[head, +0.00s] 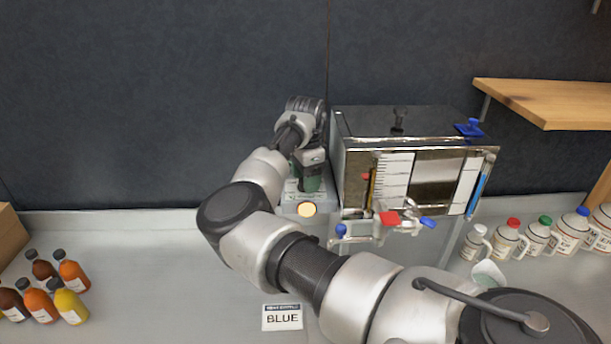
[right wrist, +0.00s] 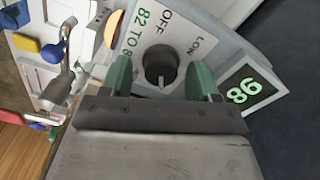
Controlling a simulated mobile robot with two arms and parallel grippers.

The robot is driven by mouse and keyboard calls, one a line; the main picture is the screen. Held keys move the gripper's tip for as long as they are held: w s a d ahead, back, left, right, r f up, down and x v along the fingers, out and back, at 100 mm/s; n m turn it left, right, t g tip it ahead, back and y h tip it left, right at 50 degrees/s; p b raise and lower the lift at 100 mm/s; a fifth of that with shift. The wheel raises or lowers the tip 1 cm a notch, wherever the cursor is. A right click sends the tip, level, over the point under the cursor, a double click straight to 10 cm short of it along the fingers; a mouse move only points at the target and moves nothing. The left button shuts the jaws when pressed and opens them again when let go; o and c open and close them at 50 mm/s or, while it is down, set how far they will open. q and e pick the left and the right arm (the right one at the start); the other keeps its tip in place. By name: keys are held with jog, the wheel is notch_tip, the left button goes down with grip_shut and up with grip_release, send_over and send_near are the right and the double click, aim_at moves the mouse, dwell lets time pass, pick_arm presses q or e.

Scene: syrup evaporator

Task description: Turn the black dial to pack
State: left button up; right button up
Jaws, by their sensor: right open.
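The black dial (right wrist: 160,65) sits on a light grey control panel (right wrist: 208,52) in the right wrist view. The panel reads "OFF", "LOW" and "82 TO 8", with the rest of that text cut off behind a finger. I see no "pack" label. A small pale mark shows on the dial's lower side. My right gripper (right wrist: 160,80) is open, with one green finger on each side of the dial. I cannot tell whether they touch it. In the head view my right gripper (head: 309,178) points down over the control box (head: 290,203), and the dial is hidden.
A green "98" display (right wrist: 243,91) is beside the dial, and an orange lamp (head: 306,209) is on the box. The steel evaporator (head: 430,125) stands close right, with blue and red valve handles (head: 389,218).

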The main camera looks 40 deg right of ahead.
jog(key=shift+c, duration=0.2)
jog(key=c, duration=0.9)
jog(key=shift+r+n+p, duration=0.15)
jog(key=shift+n+p, duration=0.25)
jog(key=shift+p, duration=0.4)
jog(key=n+p, duration=0.8)
jog(key=p, duration=0.4)
jog(key=shift+r+n+p, duration=0.1)
jog(key=shift+n+p, duration=0.25)
jog(key=shift+n, duration=0.05)
jog(key=shift+w+f+n+p, duration=0.1)
jog(key=shift+f+n+p, duration=0.1)
jog(key=shift+n+p, duration=1)
jog(key=shift+d, duration=0.1)
jog(key=o, duration=0.9)
jog(key=shift+o, duration=0.2)
